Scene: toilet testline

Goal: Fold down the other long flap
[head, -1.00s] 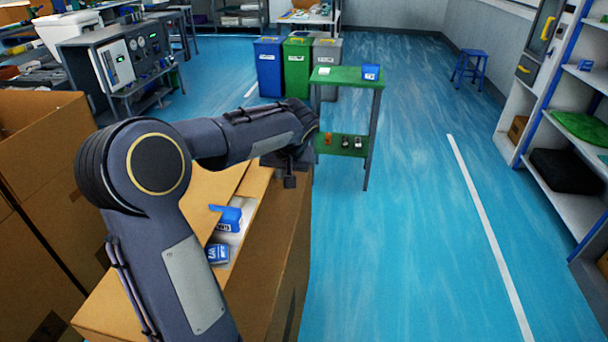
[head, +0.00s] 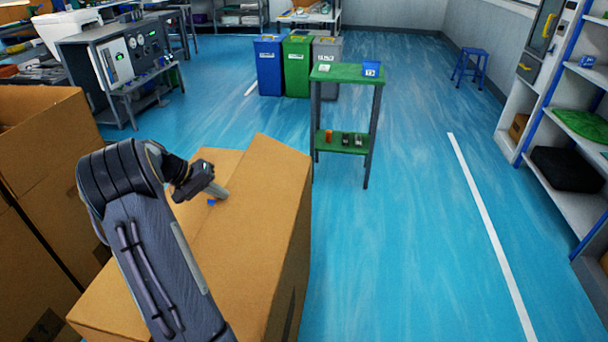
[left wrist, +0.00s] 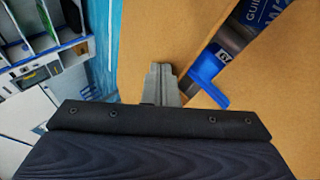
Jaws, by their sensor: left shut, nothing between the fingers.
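The cardboard box (head: 285,265) stands in front of me. Its right long flap (head: 262,200) is swung inward and leans over the opening, its far corner raised. The left flap also lies over the opening. A narrow gap remains between them, with a bit of a blue item (head: 212,202) inside. In the left wrist view the gap shows a blue item (left wrist: 208,72) and blue lettered packaging (left wrist: 262,14), between two cardboard flaps (left wrist: 165,35). My left gripper (head: 221,192) is shut and empty, its tip at the right flap near the gap; contact is unclear. My right gripper is out of view.
Another open cardboard box (head: 45,150) stands at the left. A green table (head: 345,75) with small items stands beyond the box, with bins (head: 297,65) behind it. Shelves (head: 560,180) line the right. The blue floor right of the box is clear.

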